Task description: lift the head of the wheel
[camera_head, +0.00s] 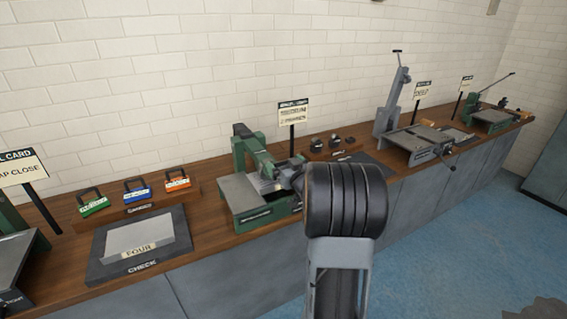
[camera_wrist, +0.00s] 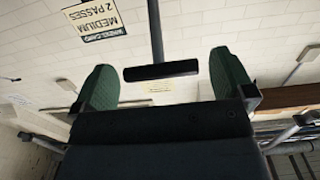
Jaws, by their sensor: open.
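The wheel machine (camera_head: 243,190) is green with a grey table, and stands on the bench in the middle of the head view. Its upright green head part (camera_head: 250,150) leans over the table. My arm covers its right side, and I cannot make out my fingertips there. In the wrist view my gripper (camera_wrist: 164,64) is open, with a green-padded finger on each side. A dark bar (camera_wrist: 160,71) on a thin rod shows between the fingers. I see no contact with either finger, and cannot tell how far away it is.
A wheel card (camera_head: 293,112) stands behind the machine; it also shows in the wrist view (camera_wrist: 93,18). Left are a dark tray marked FOUR (camera_head: 140,267) and several coloured blocks. Right are small dark pieces (camera_head: 316,144) and a grey machine (camera_head: 410,140).

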